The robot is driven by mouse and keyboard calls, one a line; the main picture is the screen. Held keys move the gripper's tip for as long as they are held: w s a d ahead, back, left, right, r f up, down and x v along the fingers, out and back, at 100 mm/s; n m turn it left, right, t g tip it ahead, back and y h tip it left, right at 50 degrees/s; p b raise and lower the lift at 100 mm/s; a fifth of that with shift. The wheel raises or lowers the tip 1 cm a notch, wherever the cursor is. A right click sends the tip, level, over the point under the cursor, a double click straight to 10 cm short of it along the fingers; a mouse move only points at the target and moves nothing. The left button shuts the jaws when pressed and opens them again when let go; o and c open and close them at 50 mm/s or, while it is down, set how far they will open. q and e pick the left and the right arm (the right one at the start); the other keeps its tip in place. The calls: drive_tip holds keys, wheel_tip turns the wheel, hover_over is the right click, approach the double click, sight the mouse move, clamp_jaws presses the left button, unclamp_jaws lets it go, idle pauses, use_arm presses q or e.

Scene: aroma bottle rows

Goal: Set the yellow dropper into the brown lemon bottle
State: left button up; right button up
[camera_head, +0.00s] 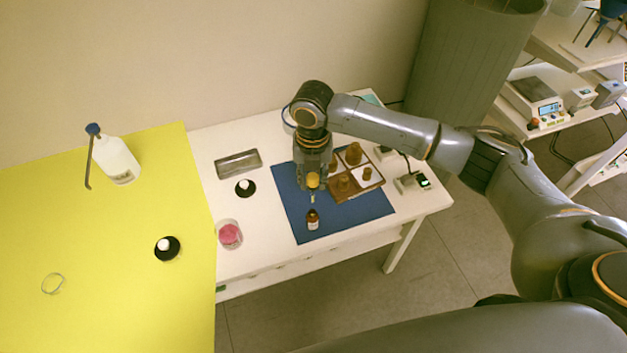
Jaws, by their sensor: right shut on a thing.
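The yellow dropper (313,181) hangs upright from my right gripper (313,177), which is shut on its yellow bulb. Its thin tip points down. A small brown bottle (313,220) with a pale label stands upright on the blue mat (365,212), just below the dropper in the picture. The dropper's tip appears apart from the bottle's mouth. I cannot read the label. My left gripper does not show.
A brown tray (347,192) with several brown bottles stands behind right on the mat. A grey metal tray (238,163), a black holder with a white top (245,188) and a jar with pink content (229,234) stand left. A white wash bottle (117,160) stands on the yellow surface.

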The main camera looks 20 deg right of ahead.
sight(312, 190)
drive_tip(key=shift+a, duration=0.1)
drive_tip(key=shift+r+p, duration=0.15)
drive_tip(key=shift+p, duration=0.35)
drive_tip(key=shift+f+b, duration=0.3)
drive_tip(key=shift+f, duration=0.35)
drive_tip(key=shift+f+b, duration=0.4)
drive_tip(key=shift+f, duration=0.75)
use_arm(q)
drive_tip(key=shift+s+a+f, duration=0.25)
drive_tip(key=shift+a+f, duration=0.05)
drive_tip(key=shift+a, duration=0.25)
use_arm(e)
drive_tip(key=shift+f, duration=0.35)
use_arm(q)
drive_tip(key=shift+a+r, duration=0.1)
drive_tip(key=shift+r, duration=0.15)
use_arm(e)
drive_tip(key=shift+f, duration=0.15)
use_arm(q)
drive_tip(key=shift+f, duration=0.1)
use_arm(e)
drive_tip(key=shift+f, duration=0.15)
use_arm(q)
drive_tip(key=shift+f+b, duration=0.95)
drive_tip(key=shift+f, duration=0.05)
use_arm(e)
drive_tip(key=shift+f, duration=2.15)
